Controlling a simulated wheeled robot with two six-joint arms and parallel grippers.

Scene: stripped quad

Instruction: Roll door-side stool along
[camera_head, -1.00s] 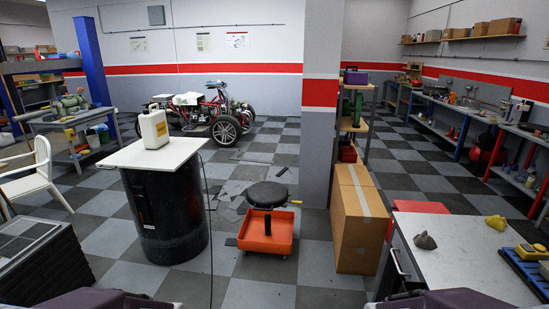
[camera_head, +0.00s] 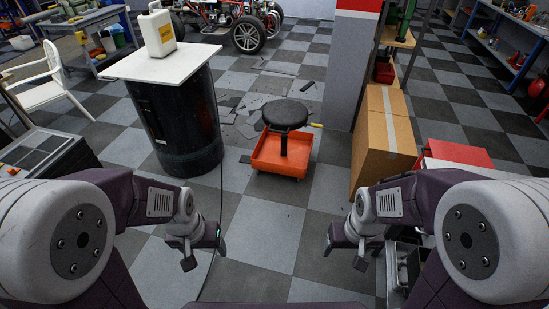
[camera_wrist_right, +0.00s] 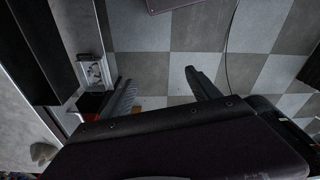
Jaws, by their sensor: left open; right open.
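The stool has a round black seat (camera_head: 285,114) on a post above a square orange tray base (camera_head: 279,156). It stands upright on the checkered floor in the middle of the head view, with a small yellow-tipped handle (camera_head: 316,125) at its right. My left gripper (camera_head: 206,256) is open and empty, in front of the stool to its left. My right gripper (camera_head: 342,250) is open and empty, in front of it to its right. Neither touches the stool. The right wrist view shows the right gripper's two fingers (camera_wrist_right: 166,88) spread, with only floor between them.
A black drum (camera_head: 180,125) with a white top and jug (camera_head: 157,32) stands left of the stool. A tall cardboard box (camera_head: 380,150) stands right. Broken floor tiles (camera_head: 240,105) lie behind. Floor ahead is clear.

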